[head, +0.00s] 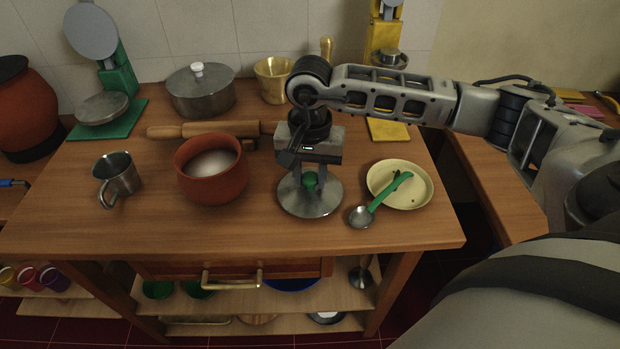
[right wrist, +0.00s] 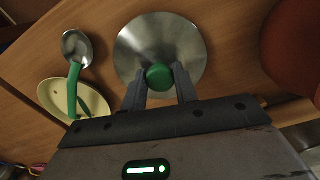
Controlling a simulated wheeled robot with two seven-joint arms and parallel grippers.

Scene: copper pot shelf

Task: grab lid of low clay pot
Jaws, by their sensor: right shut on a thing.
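A round metal lid (head: 312,207) with a green knob (head: 310,182) lies on the wooden table, right of the low clay pot. My right gripper (head: 309,176) points down over it and is shut on the green knob. In the right wrist view the fingers (right wrist: 160,84) are on both sides of the knob (right wrist: 160,76), with the lid's disc (right wrist: 160,42) spread beyond them. The low clay pot (head: 211,170) is reddish brown and has no lid on it; pale contents show inside. Its side also shows in the right wrist view (right wrist: 295,50). My left gripper is out of view.
A cream plate (head: 418,190) and a green-handled spoon (head: 380,200) lie right of the lid. A metal cup (head: 118,178) stands left of the clay pot. Behind are a rolling pin (head: 205,130), a grey lidded pot (head: 201,95) and a brass mortar (head: 272,85).

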